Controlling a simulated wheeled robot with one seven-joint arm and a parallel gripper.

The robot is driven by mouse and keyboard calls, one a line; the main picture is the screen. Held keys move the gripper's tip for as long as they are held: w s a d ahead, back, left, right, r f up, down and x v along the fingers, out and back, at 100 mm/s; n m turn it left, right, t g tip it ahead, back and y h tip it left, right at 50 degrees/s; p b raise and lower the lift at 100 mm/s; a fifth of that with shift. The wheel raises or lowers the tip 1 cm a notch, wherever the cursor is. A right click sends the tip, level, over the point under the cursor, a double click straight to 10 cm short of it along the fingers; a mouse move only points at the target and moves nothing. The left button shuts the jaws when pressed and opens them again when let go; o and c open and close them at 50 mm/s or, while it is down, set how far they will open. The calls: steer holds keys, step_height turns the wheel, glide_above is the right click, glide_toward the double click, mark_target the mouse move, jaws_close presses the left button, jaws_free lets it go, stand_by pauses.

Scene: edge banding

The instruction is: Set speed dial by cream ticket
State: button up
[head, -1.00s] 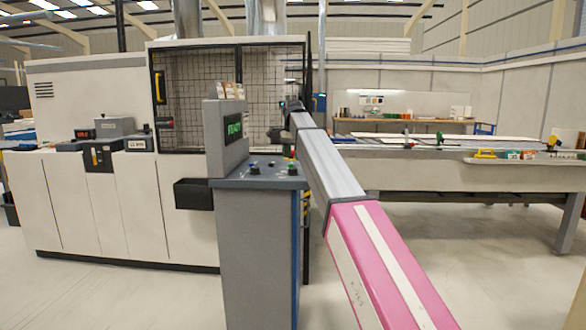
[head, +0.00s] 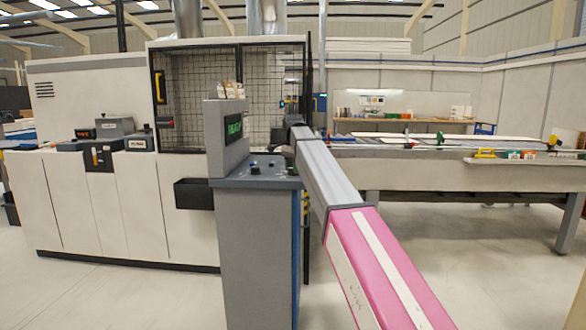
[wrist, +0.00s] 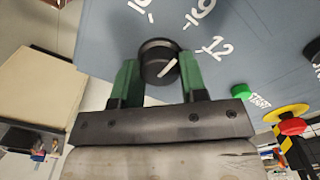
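In the wrist view, the black round speed dial (wrist: 154,50) sits on a blue-grey panel with white numbers. Its white pointer line slants up and right, roughly towards the printed 12 (wrist: 216,46). The green fingers of my gripper (wrist: 159,74) stand on both sides of the dial and appear to touch it. In the head view, my gripper is at the console top (head: 230,182), mostly hidden by my arm. Several small tickets (head: 228,90) stand on top of the console's screen housing; which one is cream is too small to tell.
A green button (wrist: 241,91) and a red button on a yellow base (wrist: 292,126) lie right of the dial. The console's green-lit screen (head: 234,127) rises beside my gripper. A mesh guard (head: 200,85) stands behind, and a long bench (head: 430,175) is at right.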

steer(key=shift+n, duration=0.4)
steer(key=n, duration=0.3)
steer(key=shift+n, duration=2.5)
steer(key=o, duration=0.9)
steer(key=shift+r, duration=0.1)
step_height(320, 180, up, 7)
steer(key=shift+r, duration=0.2)
